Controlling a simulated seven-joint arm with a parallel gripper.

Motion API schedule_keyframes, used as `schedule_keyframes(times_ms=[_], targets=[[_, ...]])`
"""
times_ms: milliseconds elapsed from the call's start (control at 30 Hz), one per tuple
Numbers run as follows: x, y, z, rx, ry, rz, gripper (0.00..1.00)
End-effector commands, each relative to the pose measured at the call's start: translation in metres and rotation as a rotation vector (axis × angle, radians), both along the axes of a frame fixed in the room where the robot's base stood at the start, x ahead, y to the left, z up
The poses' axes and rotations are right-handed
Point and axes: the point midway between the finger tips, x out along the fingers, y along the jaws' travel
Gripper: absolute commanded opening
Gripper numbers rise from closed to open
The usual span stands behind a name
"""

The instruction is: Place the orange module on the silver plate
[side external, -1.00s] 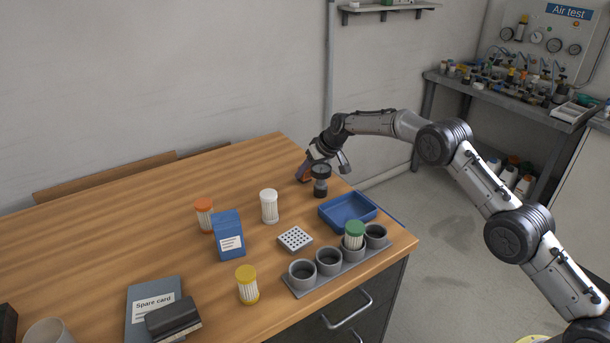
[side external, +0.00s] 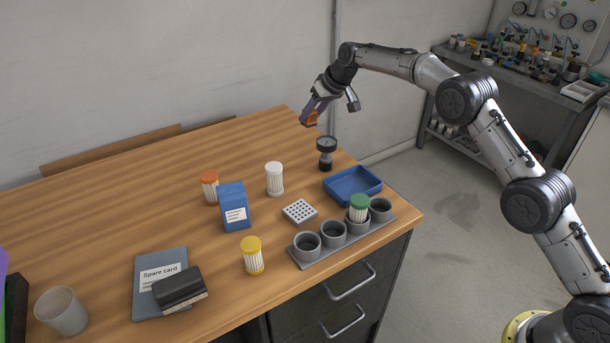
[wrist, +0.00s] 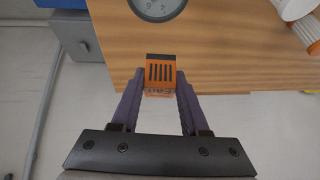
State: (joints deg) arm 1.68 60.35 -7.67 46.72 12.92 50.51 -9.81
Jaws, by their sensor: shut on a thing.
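My gripper (side external: 309,117) is shut on the orange module (wrist: 160,73), a small orange block with dark slots on its face. In the wrist view the module sits between the two purple fingers (wrist: 160,85). In the side view an orange patch of the module (side external: 313,117) shows at the fingertips, held in the air above the table's far right corner. A small silver square plate with dark holes (side external: 300,211) lies flat on the table, nearer the camera than my gripper. Nothing sits on it.
A black gauge (side external: 326,150) stands below my gripper. A blue tray (side external: 352,186) and a grey rack of cups (side external: 345,240), one holding a green-capped filter (side external: 358,207), lie right of the plate. A white filter (side external: 274,178) and a blue box (side external: 234,207) stand left of it.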

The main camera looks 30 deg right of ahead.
Motion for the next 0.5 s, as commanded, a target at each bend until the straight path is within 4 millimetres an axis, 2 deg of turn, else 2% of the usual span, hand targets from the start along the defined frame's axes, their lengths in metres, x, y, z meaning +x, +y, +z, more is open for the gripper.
schedule_keyframes(times_ms=[267,500], targets=[[-0.046,0.039,0.032,-0.022,-0.004,0.054,0.00],[-0.100,0.068,0.051,-0.043,-0.010,0.104,0.00]])
